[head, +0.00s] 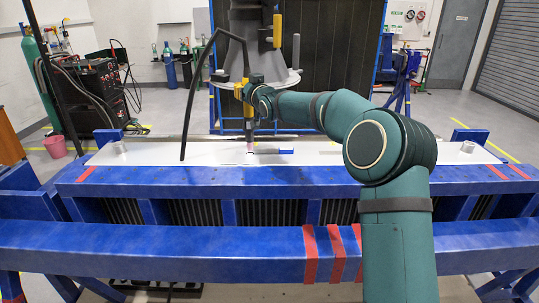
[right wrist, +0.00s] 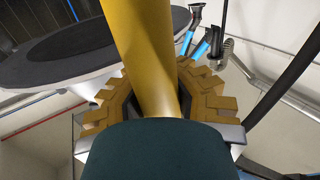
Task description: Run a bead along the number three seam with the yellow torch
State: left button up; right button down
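The yellow torch (head: 241,88) stands roughly upright in the head view, its black hose looping to the left. Its tip is low over the white plate (head: 212,153), by a small pinkish spot; I cannot tell if it touches. My right gripper (head: 247,91) is around the torch body. In the right wrist view, the gold-padded fingers of that gripper (right wrist: 160,95) close on both sides of the yellow torch (right wrist: 143,50). A short blue mark (head: 286,151) lies on the plate right of the tip. Seam numbers are not readable. My left gripper is not in view.
A blue table frame (head: 230,175) carries the plate, with small grey cylinders (head: 119,148) near its ends. My right arm covers the plate's right part.

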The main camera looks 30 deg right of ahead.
jog(key=shift+w+a+r+b, duration=0.1)
jog(key=shift+w+a+b, duration=0.25)
jog(key=shift+a, duration=0.25)
jog(key=shift+w+a+f+b, duration=0.1)
jog(key=shift+w+a+b, duration=0.25)
jog(key=shift+a, duration=0.3)
jog(key=shift+w+a+r+b, duration=0.1)
jog(key=shift+w+a+b, duration=0.1)
jog(key=shift+a+b, duration=0.3)
dwell(1.7)
jog(key=shift+a+r, duration=0.1)
dwell(0.4)
jog(key=shift+r+p, duration=0.55)
jog(key=shift+r, duration=0.05)
dwell(3.5)
